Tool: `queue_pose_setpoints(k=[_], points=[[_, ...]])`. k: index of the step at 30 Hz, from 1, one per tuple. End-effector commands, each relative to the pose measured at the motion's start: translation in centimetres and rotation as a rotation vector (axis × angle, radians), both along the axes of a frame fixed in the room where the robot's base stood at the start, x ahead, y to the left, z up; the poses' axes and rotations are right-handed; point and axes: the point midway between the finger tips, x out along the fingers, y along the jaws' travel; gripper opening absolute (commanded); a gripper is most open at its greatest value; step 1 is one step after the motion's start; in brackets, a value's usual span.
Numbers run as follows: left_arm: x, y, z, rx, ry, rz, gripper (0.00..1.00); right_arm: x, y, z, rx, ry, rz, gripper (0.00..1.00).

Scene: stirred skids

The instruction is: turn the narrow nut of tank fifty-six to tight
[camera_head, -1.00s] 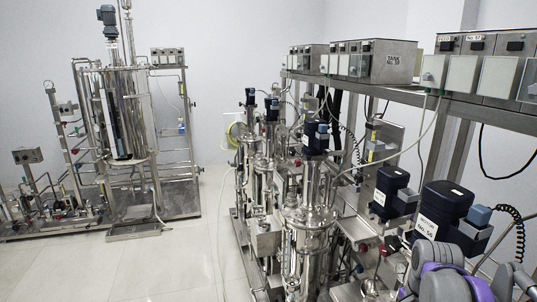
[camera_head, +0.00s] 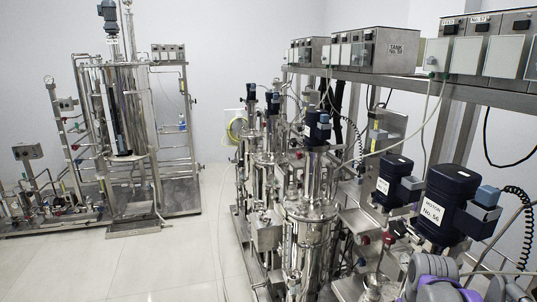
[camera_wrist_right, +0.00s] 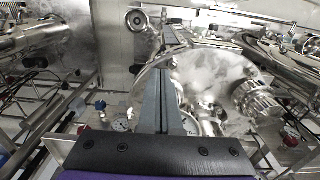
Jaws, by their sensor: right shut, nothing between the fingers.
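A dark blue motor labelled No. 56 (camera_head: 447,205) stands at the right in the head view. In the right wrist view, a shiny steel tank top (camera_wrist_right: 215,72) lies beyond and below my fingers. A ribbed steel fitting (camera_wrist_right: 258,104) sits at its right side; I cannot tell whether it is the narrow nut. My right gripper (camera_wrist_right: 172,62) is shut and empty, its fingers pointing over the tank top and hiding part of it. Whether it touches anything is unclear. My left gripper is not in view.
Steel pipes (camera_wrist_right: 45,38) crowd the left of the wrist view, with a round handwheel (camera_wrist_right: 137,20) at the top. A shelf of control boxes (camera_head: 480,50) runs above the motors. Other steel tanks (camera_head: 309,240) stand left of the motor. The left floor (camera_head: 175,255) has free room.

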Motion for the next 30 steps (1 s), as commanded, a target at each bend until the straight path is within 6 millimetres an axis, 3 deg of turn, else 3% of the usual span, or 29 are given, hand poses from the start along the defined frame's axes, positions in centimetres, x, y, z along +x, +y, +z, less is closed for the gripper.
queue_pose_setpoints(k=[30], points=[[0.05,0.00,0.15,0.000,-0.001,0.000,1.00,0.58,-0.37,0.07,-0.002,-0.002,0.000,0.00]])
